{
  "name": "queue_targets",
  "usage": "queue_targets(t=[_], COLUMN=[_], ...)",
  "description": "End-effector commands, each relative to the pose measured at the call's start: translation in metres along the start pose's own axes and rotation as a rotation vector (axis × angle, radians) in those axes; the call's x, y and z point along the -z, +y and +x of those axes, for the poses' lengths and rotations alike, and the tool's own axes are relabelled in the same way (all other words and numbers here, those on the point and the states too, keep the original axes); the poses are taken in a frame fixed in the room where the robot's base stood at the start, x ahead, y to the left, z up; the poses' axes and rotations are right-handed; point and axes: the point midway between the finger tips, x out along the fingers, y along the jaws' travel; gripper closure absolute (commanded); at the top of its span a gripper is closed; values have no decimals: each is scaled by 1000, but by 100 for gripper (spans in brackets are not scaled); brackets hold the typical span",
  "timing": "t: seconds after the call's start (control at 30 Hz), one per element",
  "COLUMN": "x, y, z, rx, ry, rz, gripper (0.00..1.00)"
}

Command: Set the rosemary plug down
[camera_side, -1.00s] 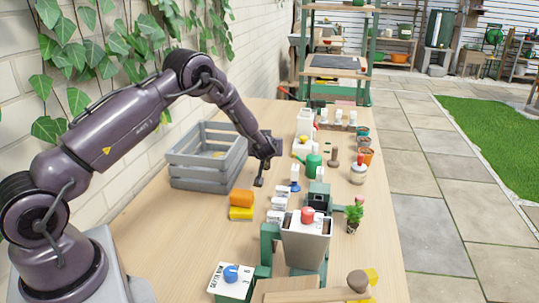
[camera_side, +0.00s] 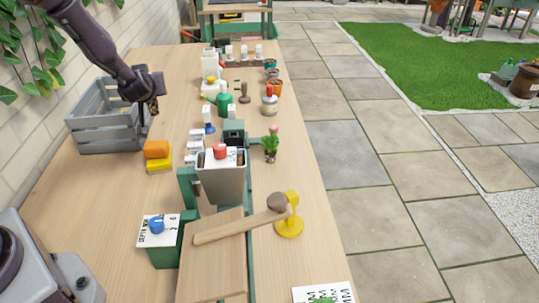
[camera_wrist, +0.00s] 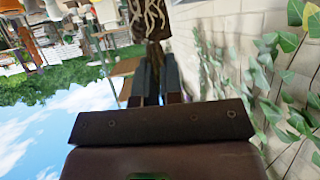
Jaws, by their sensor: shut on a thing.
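My gripper (camera_side: 151,101) is at the right end of the grey slatted crate (camera_side: 100,139), about level with its upper slats in the side view. In the wrist view the two dark fingers (camera_wrist: 156,84) are close together on the rosemary plug (camera_wrist: 166,18), a dark brown root ball with pale roots that shows beyond the fingertips. In the side view the plug is only a small brown patch at the fingertips. I cannot tell whether it touches the crate. Its leaves are not clearly visible.
An orange and yellow block pair (camera_side: 157,151) lies just in front of the crate. The table left of the hopper is mostly clear.

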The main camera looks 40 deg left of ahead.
Motion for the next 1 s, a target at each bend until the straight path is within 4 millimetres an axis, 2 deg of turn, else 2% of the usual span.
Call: queue_targets(t=[0.17,0.27,0.4,0.6,0.7,0.8,1.0], x=[5,4,-8,-42,-62,-82,-109], y=[66,119,190,267,292,308,320], z=[-4,-14,-40,-90,-116,-138,-165], rx=[-57,-86,-102,-77,-50,-21,20], ry=[0,-2,-7,-10,-9,-8,-4], rz=[19,30,39,34,24,11,-10], gripper=[100,100,100,100,100,100,100])
